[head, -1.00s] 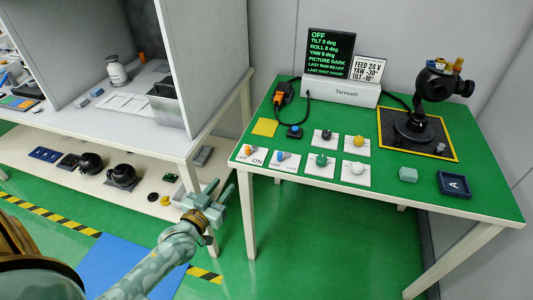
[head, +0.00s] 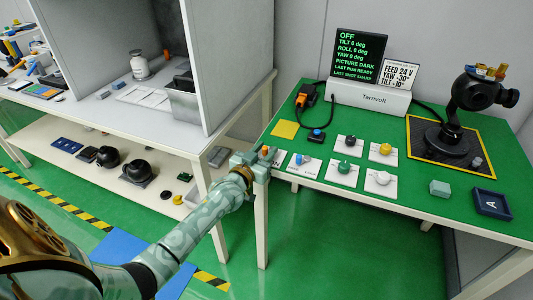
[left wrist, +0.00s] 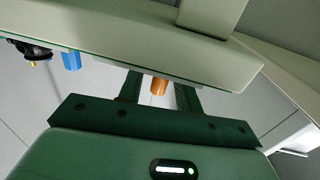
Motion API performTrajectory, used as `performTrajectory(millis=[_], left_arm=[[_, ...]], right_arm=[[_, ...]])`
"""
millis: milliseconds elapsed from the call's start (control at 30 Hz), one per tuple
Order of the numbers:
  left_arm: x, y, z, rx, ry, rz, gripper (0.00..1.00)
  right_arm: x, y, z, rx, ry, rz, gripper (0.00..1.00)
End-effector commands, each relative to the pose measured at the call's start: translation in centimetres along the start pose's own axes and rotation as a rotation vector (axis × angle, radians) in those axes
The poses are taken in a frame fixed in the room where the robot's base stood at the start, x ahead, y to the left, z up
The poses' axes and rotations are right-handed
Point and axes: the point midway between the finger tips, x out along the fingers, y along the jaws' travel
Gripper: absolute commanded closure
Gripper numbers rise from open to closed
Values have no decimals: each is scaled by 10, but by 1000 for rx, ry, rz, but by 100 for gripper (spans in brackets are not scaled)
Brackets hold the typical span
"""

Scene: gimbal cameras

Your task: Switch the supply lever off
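The supply lever (head: 265,150) is a small orange lever on a white OFF/ON plate at the near left corner of the green table. My left gripper (head: 257,157) is at this corner and hides most of the plate in the head view. In the left wrist view, the orange lever (left wrist: 159,85) stands between my two open fingers (left wrist: 159,92), with a gap on each side. I cannot tell which side the lever points to. The black display (head: 359,55) shows OFF at its top. My right gripper is not in view.
Several plates with knobs (head: 346,168) lie beyond. A grey-white bench (head: 232,130) stands close on the left.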

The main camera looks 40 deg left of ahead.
Motion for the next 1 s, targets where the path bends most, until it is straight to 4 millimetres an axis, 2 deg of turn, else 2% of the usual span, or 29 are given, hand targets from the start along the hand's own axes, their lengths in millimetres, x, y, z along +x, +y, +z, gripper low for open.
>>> performTrajectory(millis=[300,433,667,1000], left_arm=[[3,0,-1,0,1,0,65],[3,0,-1,1,0,0,100],[4,-2,0,5,3,16,100],[6,-7,2,8,2,179,100]], right_arm=[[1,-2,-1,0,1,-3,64],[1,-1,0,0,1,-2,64],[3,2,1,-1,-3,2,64],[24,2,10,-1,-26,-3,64]])
